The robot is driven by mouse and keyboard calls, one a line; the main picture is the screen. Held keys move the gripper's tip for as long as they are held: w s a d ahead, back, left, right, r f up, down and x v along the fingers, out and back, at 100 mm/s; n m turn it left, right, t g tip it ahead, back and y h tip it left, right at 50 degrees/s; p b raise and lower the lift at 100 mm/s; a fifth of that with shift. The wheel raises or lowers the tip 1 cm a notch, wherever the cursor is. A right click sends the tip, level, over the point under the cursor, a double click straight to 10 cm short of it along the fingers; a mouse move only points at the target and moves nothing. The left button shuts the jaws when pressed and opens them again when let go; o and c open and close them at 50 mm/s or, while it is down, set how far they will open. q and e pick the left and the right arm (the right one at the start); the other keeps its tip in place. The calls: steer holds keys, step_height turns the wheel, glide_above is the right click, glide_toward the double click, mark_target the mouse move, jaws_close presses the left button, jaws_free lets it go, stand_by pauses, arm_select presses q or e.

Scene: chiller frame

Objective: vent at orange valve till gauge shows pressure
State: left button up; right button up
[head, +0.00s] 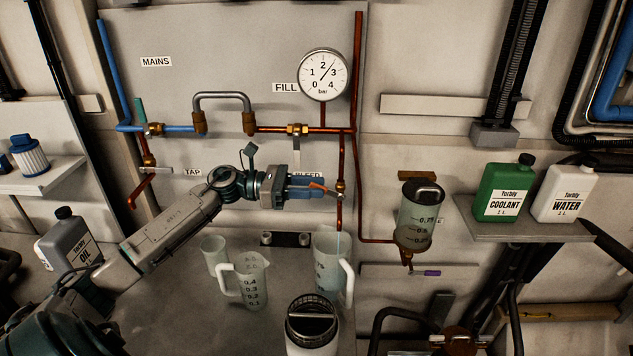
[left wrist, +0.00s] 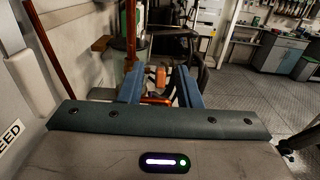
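The round gauge (head: 323,74) at the top has its needle between 2 and 3 bar. The orange valve handle (head: 318,186) sits on the copper bleed pipe, near the partly hidden BLEED label. My left gripper (head: 307,188) is at this handle, with its blue fingers on either side of it. In the left wrist view, the orange handle (left wrist: 161,77) shows between the fingers, which look apart from it. A clear jug (head: 327,272) stands below the bleed pipe, with a pale streak above it. My right gripper is out of view.
A second measuring jug (head: 251,284), a small cup (head: 214,254) and a white canister (head: 312,325) stand nearby. A graduated reservoir (head: 420,218) hangs to the right. COOLANT (head: 503,190) and WATER (head: 565,193) bottles stand on a shelf; an OIL bottle (head: 69,240) is at left.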

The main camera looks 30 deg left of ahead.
arm_select(q)
steer(key=shift+w+d, duration=0.3)
steer(key=shift+d, duration=0.25)
jaws_close()
